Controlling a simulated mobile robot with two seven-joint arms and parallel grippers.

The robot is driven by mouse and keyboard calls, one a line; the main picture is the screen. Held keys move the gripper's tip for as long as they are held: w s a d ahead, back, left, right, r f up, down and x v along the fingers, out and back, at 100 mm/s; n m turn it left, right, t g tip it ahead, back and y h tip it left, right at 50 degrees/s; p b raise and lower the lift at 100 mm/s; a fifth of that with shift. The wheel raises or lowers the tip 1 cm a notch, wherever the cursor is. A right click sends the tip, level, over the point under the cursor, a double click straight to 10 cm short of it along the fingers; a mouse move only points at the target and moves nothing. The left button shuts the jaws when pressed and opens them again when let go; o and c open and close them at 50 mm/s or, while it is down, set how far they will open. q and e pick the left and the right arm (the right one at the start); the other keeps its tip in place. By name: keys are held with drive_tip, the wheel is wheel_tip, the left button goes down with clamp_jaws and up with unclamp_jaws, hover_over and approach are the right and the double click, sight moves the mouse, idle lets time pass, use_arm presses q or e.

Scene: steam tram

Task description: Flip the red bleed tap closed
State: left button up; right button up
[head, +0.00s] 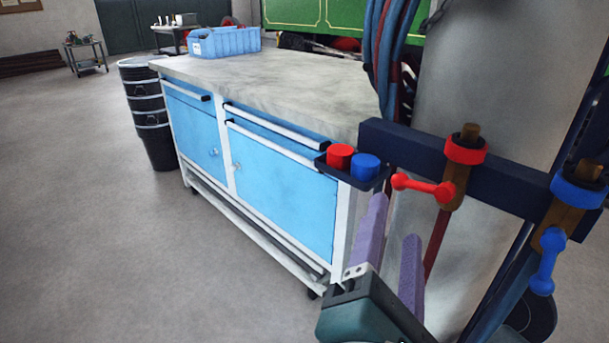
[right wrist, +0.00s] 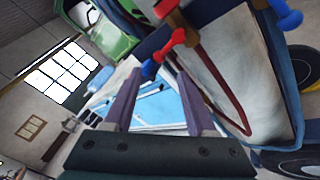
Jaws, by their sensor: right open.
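The red bleed tap's lever (head: 422,187) sticks out sideways to the left, nearly level, from a brass body (head: 455,190) under a red collar on a dark blue bar. In the right wrist view the red lever (right wrist: 171,45) lies just beyond the fingertips. My right gripper (head: 395,218) is open and empty, its two purple fingers pointing up just below and left of the lever. They seem apart from it, though depth is hard to judge. The gripper also shows in the right wrist view (right wrist: 157,76). My left gripper is out of view.
A blue tap (head: 547,262) with its lever hanging down is to the right on the same bar (head: 400,145). Red (head: 340,156) and blue (head: 365,166) caps sit in a small dark tray. A blue workbench (head: 280,180) stands behind. Hoses hang near the bar. Floor at left is clear.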

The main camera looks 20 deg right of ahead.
sight(398, 187)
drive_tip(key=x, duration=1)
drive_tip(key=shift+p, duration=0.35)
drive_tip(key=shift+a, duration=0.1)
clamp_jaws()
